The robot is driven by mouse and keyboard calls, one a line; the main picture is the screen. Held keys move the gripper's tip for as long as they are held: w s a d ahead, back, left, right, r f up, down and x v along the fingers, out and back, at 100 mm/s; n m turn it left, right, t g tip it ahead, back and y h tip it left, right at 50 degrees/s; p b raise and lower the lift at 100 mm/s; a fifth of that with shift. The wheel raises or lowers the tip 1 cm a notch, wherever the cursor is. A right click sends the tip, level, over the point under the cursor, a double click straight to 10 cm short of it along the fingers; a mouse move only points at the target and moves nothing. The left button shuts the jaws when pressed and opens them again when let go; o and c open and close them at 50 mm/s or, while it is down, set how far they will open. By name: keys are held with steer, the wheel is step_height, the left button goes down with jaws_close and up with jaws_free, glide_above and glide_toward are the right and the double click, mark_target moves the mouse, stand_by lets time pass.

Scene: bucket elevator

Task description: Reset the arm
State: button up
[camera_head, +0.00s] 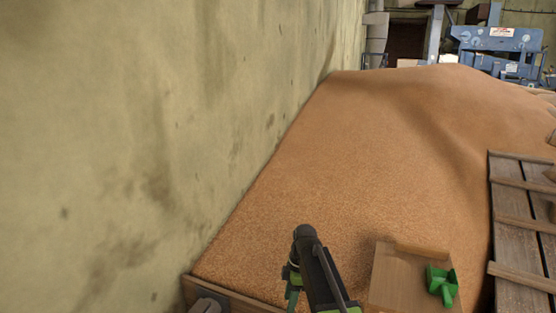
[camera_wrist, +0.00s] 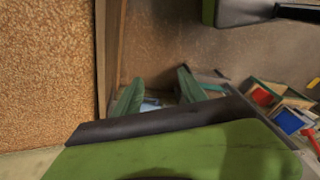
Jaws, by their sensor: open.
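My gripper (camera_wrist: 160,92) shows in the wrist view as two green fingers, spread apart with nothing between them. The arm's green body fills the bottom of that view. In the head view my dark and green arm rises at the bottom centre, in front of the grain heap; part of the gripper is hidden there. In the wrist view the fingers are beside a wooden board edge, with grain on its left.
A large brown grain heap (camera_head: 380,150) lies along a stained wall (camera_head: 150,130). A green scoop (camera_head: 441,282) sits on a wooden board (camera_head: 395,275). Wooden planks (camera_head: 520,235) are at right, blue machinery (camera_head: 498,42) behind. Coloured items (camera_wrist: 288,120) lie at right in the wrist view.

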steer(key=s+d+r+m+t+h, duration=0.1)
steer(key=s+d+m+h, duration=0.1)
steer(key=s+d+m, duration=1)
steer(key=d+m, duration=0.1)
steer(key=m, duration=0.5)
steer(key=shift+s+m+t+p, duration=0.3)
steer(key=shift+s+m+p, duration=0.05)
steer(key=shift+m, duration=0.05)
steer(key=shift+c, duration=0.4)
